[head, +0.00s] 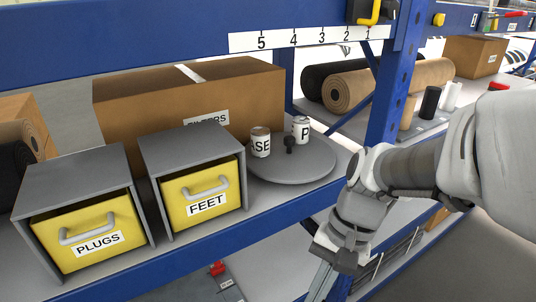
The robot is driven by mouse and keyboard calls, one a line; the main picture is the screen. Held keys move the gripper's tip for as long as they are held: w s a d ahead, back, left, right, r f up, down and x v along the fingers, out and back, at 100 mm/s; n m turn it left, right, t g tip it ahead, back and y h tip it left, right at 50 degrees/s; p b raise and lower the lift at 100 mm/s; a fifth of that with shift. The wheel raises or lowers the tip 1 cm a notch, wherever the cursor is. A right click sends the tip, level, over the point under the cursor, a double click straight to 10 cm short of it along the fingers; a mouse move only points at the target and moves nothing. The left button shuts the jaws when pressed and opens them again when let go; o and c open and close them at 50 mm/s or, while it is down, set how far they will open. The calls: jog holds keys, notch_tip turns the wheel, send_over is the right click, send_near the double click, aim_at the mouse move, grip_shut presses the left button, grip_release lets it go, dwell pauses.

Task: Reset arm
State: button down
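My arm comes in from the right in the head view and bends downward in front of the blue shelf (190,242). My gripper (318,286) hangs at the bottom, just in front of the shelf's front edge. Its fingers point down and run toward the lower picture edge, so I cannot tell whether they are open or shut. I see no object held at the part that shows.
Yellow drawers marked PLUGS (88,236) and FEET (205,194) sit in grey housings. A grey turntable (290,172) holds two labelled cans (260,142). A large cardboard box (140,108) stands behind. A blue upright (392,88) rises beside my arm.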

jog(key=d+r+n+t+h, duration=0.3)
jog(key=d+r+n+t, duration=0.2)
jog(key=r+t, duration=0.3)
jog(key=shift+d+r+h, duration=0.3)
jog(key=shift+d+r, duration=0.25)
jog(key=shift+r, duration=0.1)
jog(key=shift+w, duration=0.1)
